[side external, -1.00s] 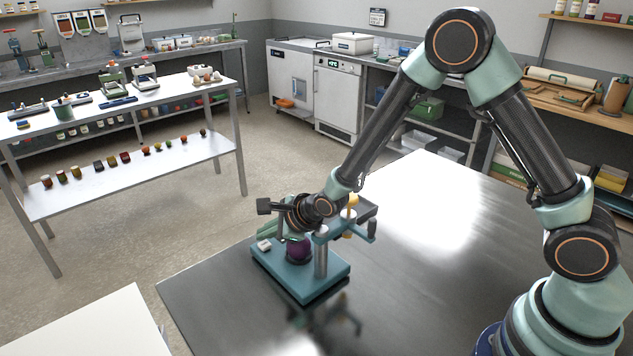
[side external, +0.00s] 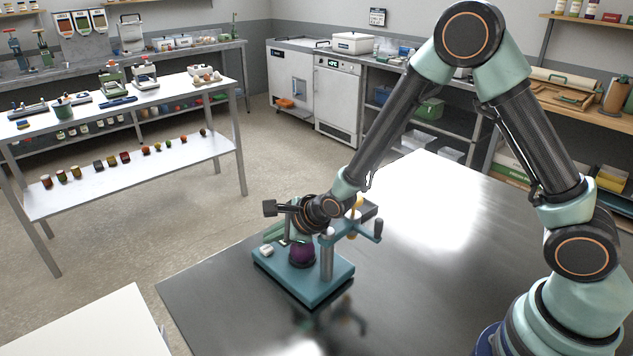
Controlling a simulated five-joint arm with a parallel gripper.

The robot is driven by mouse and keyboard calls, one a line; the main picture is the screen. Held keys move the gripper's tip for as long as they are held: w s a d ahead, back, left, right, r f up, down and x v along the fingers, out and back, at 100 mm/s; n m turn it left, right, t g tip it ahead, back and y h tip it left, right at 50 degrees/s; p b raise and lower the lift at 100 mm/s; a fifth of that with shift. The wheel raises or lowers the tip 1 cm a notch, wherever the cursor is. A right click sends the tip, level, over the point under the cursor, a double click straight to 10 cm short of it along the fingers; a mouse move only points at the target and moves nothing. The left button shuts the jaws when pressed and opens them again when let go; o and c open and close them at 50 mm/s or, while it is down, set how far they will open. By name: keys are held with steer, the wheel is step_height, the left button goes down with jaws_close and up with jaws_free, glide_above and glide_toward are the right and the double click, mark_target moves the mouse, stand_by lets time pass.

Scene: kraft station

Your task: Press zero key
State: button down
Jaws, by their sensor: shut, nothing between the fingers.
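A teal test stand (side external: 327,285) stands on the dark metal table. It has a flat base, a grey upright column (side external: 327,258) and a crank handle (side external: 377,228) at its upper right. A round purple item (side external: 302,254) sits on its base beside the column. A small white piece (side external: 266,251) lies at the base's left corner. My gripper (side external: 286,240) is shut and points down at the stand, just above and left of the purple item. The wrist hides much of the stand's upper part. No zero key can be made out, and I cannot tell whether the fingertips touch anything.
The dark table (side external: 430,290) is clear right of the stand. A pale table corner (side external: 100,325) shows at bottom left. A white shelf table (side external: 150,180) with several jars and tools stands at the left, apart from the work table.

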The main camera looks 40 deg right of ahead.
mark_target(274, 251)
steer(key=shift+s+f, duration=0.1)
steer(key=shift+s, duration=0.05)
steer(key=shift+r, duration=2.65)
steer(key=shift+r, duration=0.1)
steer(key=s+d+r+n, duration=0.3)
steer(key=s+r+n, duration=0.1)
steer(key=n, duration=0.2)
steer(key=s+d+r+n+g+h, duration=0.1)
steer(key=s+d+r+n, duration=0.3)
steer(key=s+r+n, duration=0.1)
steer(key=s+d+r+n+g+h, duration=0.1)
steer(key=s+d+r+n, duration=0.3)
steer(key=n, duration=0.3)
steer(key=shift+s+r, duration=0.25)
steer(key=shift+r, duration=0.25)
steer(key=s+d+r+n+g, duration=0.1)
steer(key=s+d+n, duration=0.1)
steer(key=s+n, duration=0.4)
steer(key=shift+s+d, duration=0.15)
steer(key=shift+s, duration=0.35)
